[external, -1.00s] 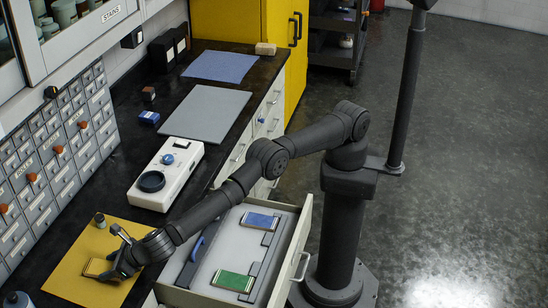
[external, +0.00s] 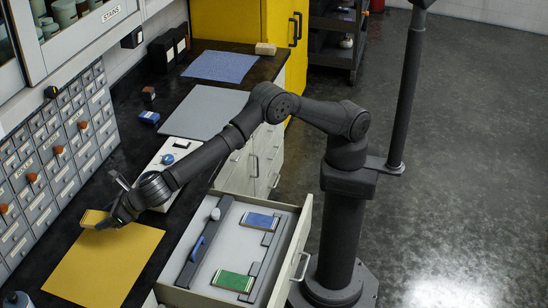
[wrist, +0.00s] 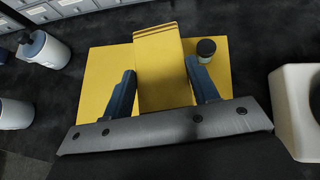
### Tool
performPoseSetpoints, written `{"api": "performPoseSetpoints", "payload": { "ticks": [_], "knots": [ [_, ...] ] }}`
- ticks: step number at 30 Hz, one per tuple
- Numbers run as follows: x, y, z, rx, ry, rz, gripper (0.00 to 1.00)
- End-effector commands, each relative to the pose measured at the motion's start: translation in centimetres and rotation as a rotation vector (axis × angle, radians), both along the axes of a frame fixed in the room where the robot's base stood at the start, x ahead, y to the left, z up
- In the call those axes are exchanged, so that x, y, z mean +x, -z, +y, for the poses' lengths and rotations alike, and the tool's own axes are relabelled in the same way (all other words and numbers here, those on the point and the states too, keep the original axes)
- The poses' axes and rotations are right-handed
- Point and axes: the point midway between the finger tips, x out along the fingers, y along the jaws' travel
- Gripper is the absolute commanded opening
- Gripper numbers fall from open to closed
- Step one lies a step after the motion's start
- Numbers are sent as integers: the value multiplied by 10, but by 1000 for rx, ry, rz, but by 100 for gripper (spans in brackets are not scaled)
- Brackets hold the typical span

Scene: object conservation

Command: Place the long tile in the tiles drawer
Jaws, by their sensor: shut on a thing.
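My gripper (external: 112,220) is shut on the long tile (external: 92,217), a yellow slab, and holds it above the yellow mat (external: 100,265). In the wrist view the tile (wrist: 160,85) lies between the two blue fingers of my gripper (wrist: 160,70), its far end marked by dark stripes. The tiles drawer (external: 285,262) is open to the right of my gripper. In it lie a blue tile (external: 260,220) and a green tile (external: 234,281) beside dark dividers, and a blue handle-like piece (external: 197,247) on the left.
A dark-capped jar (wrist: 206,50) stands on the mat close to the tile's right side. A white device (external: 172,152) stands on the bench behind my wrist. Small drawers (external: 60,160) line the left wall. A grey mat (external: 205,112) lies further back.

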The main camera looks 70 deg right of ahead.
Motion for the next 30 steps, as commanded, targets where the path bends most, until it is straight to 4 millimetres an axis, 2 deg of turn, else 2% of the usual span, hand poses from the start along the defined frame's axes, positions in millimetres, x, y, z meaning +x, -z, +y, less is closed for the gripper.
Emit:
{"api": "performPoseSetpoints", "payload": {
  "ticks": [9, 11, 16, 23, 30],
  "knots": [
    [4, -14, -9, 2, 0, -3, 14],
    [4, -23, -9, 4, -1, -3, 14],
    [4, -61, -9, 6, -1, -4, 14],
    [-25, -65, -25, -3, 21, 12, 14],
    [-71, -74, -57, -6, 55, 24, 14]
  ]
}}
